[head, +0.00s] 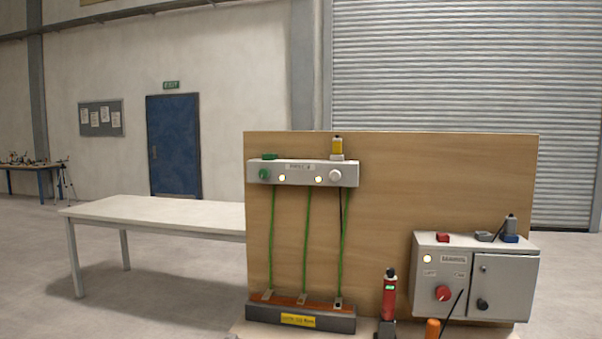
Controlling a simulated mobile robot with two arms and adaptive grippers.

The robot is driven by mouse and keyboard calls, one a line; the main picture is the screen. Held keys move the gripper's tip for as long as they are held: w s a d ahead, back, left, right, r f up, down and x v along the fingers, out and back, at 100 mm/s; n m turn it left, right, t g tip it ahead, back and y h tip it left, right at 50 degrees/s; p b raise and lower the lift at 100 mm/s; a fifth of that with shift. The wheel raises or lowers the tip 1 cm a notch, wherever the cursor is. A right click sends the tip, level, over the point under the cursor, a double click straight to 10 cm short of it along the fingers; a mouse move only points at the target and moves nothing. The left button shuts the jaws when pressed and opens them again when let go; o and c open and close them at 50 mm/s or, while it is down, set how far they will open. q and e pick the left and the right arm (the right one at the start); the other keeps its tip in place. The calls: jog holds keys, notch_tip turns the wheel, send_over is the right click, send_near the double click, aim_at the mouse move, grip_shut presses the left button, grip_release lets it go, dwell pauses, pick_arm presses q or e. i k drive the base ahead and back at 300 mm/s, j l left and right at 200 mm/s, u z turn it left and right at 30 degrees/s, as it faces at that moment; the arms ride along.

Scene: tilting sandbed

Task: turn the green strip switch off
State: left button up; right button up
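A grey-white strip box (300,173) is mounted near the top left of an upright wooden board (400,200). A round green knob (264,174) is at the left end of its front. A small green piece (269,156) sits on top above that knob. Two small lamps on the strip glow yellow, the left one (282,178) and the right one (318,180). A white knob (335,174) is at the right end, with a yellow plug (337,146) above it. The green knob's exact setting is too small to read. Neither of my grippers is in view.
Green cables (307,240) run down to a dark base (300,314) with a yellow label. A grey control box (475,277) with a red knob stands at right. A red device (389,296) and an orange object (432,328) stand in front. A white table (150,212) is at left.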

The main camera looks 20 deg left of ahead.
aim_at(263, 173)
jog(key=i+j+z, duration=0.15)
jog(key=j, duration=1.3)
jog(key=k+l, duration=0.05)
